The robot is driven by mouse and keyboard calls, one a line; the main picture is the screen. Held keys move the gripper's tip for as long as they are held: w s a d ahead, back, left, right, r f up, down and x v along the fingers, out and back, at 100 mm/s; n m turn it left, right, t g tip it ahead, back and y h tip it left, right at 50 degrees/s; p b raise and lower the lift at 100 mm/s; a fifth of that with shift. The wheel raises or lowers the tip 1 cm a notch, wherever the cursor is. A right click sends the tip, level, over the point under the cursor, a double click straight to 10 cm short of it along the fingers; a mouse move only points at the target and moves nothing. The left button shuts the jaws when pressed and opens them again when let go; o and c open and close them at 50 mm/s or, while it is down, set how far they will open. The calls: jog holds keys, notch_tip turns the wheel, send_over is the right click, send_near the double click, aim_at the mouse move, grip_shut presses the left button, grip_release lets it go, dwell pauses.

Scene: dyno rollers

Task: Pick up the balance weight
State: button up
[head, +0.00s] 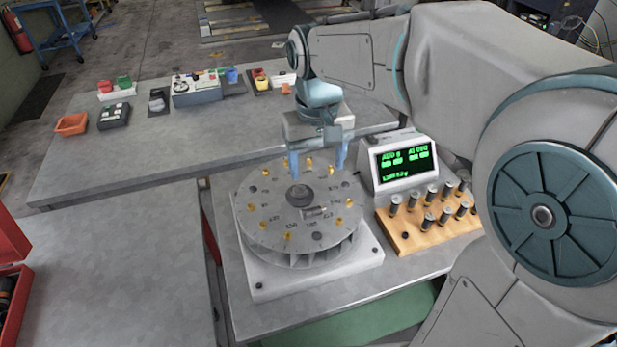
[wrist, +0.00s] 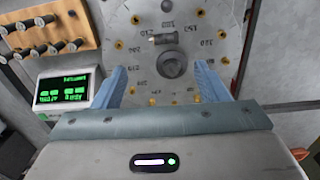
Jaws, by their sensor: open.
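A small silver cylinder (head: 315,212), which looks like a balance weight, lies on its side on the round grey disc (head: 262,232). It also shows in the wrist view (wrist: 163,39), beyond the fingertips. Similar dark-topped cylinders (head: 428,220) stand upright in a wooden block (head: 402,238) to the right. My gripper (head: 317,163) is open and empty above the far side of the disc, with its blue fingers pointing down. In the wrist view my gripper (wrist: 160,68) has its fingers wide apart, with the disc's central hub between and beyond them.
The disc has numbers and several brass pegs around its rim, and sits on a pale square base (head: 275,280). A display box (head: 400,165) with green text stands close to the right of my gripper. A long grey table (head: 130,165) behind holds small bins and devices.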

jog(key=a, duration=0.1)
send_over(311, 209)
jog(key=f, duration=0.8)
jog(key=shift+w+a, duration=0.1)
jog(key=shift+a, duration=0.1)
jog(key=shift+d+f+p, duration=0.15)
jog(key=shift+f+p, duration=0.2)
jog(key=shift+f, duration=2.4)
jog(key=c, duration=0.9)
